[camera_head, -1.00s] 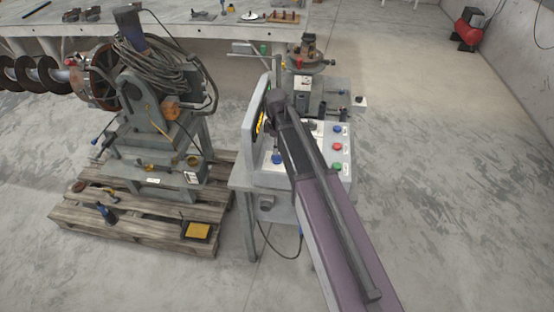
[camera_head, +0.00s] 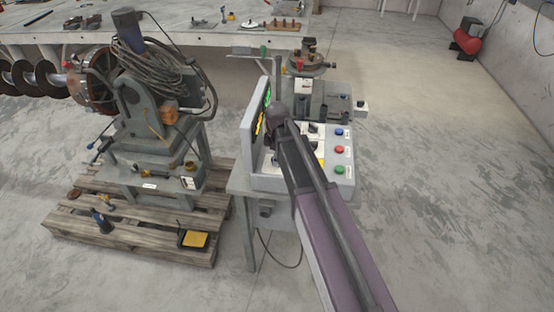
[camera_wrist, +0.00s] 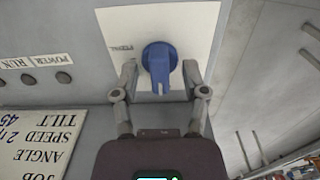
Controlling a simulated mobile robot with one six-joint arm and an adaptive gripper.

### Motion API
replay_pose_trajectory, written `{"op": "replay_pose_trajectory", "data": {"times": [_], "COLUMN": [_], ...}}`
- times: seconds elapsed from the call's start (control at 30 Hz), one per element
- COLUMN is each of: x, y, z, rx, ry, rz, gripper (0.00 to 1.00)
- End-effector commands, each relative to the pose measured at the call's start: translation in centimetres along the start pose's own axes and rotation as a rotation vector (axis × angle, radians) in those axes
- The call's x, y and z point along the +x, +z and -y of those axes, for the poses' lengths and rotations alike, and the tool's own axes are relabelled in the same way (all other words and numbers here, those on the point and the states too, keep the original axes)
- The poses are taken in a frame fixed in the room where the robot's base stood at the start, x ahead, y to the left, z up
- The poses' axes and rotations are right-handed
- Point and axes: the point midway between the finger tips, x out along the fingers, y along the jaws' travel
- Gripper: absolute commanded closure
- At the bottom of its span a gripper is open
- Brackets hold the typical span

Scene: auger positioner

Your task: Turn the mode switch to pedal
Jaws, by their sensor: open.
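The mode switch is a blue round knob with a raised grip bar (camera_wrist: 159,58) on a white plate (camera_wrist: 200,25) in the wrist view. The bar points toward the bottom of that picture. A PEDAL label (camera_wrist: 120,48), upside down, sits left of the knob. My gripper (camera_wrist: 160,70) is open, with one finger on each side of the knob; I cannot tell whether either touches it. In the head view my arm covers the gripper and part of the control box (camera_head: 344,182).
Blue (camera_head: 339,132), red (camera_head: 339,149) and green (camera_head: 339,170) buttons line the box's right side. An upright display panel (camera_head: 250,135) stands at its left. A machine sits on a wooden pallet (camera_head: 130,235). Clear floor lies to the right.

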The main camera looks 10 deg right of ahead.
Motion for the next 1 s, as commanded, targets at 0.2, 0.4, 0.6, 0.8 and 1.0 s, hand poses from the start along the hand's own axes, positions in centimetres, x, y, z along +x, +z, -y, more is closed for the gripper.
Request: {"op": "replay_pose_trajectory", "data": {"times": [0.2,0.4,0.6,0.8,1.0], "x": [-0.02,-0.02,-0.01,-0.01,0.0], "y": [0.0,0.0,0.0,0.01,0.01], "z": [0.0,0.0,0.02,0.03,0.05], "rx": [0.0,0.0,0.0,0.017,0.077], "ry": [0.0,0.0,0.0,-0.001,-0.001], "rz": [0.0,0.0,0.0,0.0,0.0], "gripper": [0.43,0.99,1.0,1.0,1.0]}}
